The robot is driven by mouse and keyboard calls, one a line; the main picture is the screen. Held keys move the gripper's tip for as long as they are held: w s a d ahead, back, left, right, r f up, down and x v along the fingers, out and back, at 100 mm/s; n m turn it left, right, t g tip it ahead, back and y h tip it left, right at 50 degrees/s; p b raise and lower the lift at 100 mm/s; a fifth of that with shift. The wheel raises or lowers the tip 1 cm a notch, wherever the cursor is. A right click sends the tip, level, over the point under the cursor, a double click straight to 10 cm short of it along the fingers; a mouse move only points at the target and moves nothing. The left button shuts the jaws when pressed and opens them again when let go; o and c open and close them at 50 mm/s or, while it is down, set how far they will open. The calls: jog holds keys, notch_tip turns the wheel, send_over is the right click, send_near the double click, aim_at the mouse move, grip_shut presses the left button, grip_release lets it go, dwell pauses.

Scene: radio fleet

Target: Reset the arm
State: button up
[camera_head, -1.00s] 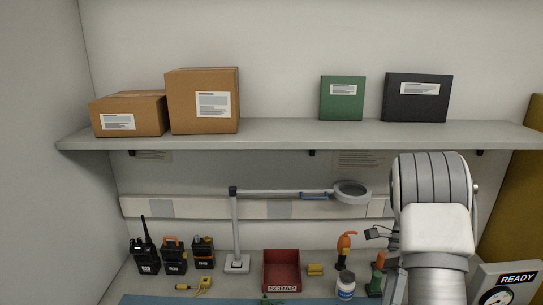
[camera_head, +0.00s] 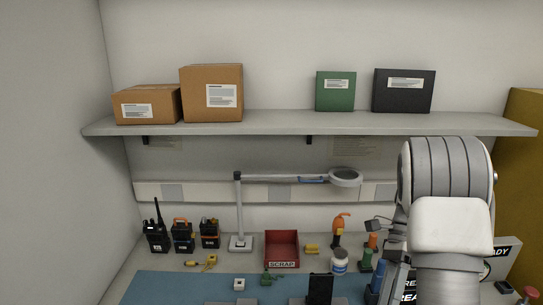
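My arm (camera_head: 448,215) rises at the right side of the head view, its large grey-white links in front of the bench. Part of a dark fitting beside the arm (camera_head: 379,224) shows at its left. I cannot make out my gripper's fingertips, so whether it is open, shut or holding anything is hidden.
A bench with a blue mat (camera_head: 165,288) lies below. Several radios (camera_head: 183,236), a lamp (camera_head: 240,215), a red SCRAP bin (camera_head: 282,247) and a white bottle (camera_head: 339,262) stand on it. A shelf (camera_head: 300,123) with boxes spans above. A dark device (camera_head: 320,288) stands at the front.

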jog(key=s+a+r+n+t+h, duration=0.2)
jog(key=s+a+r+n+t, duration=0.3)
jog(key=n, duration=0.4)
jog(key=s+a+r+n+t+h, duration=0.2)
jog(key=s+a+r+n+t, duration=0.3)
jog(key=s+r+n+t, duration=0.2)
jog(key=r+n+t, duration=0.1)
jog(key=n, duration=0.1)
jog(key=shift+r+n+t+h, duration=0.3)
jog(key=shift+r+t, duration=0.05)
jog(key=shift+t, duration=0.05)
dwell(0.8)
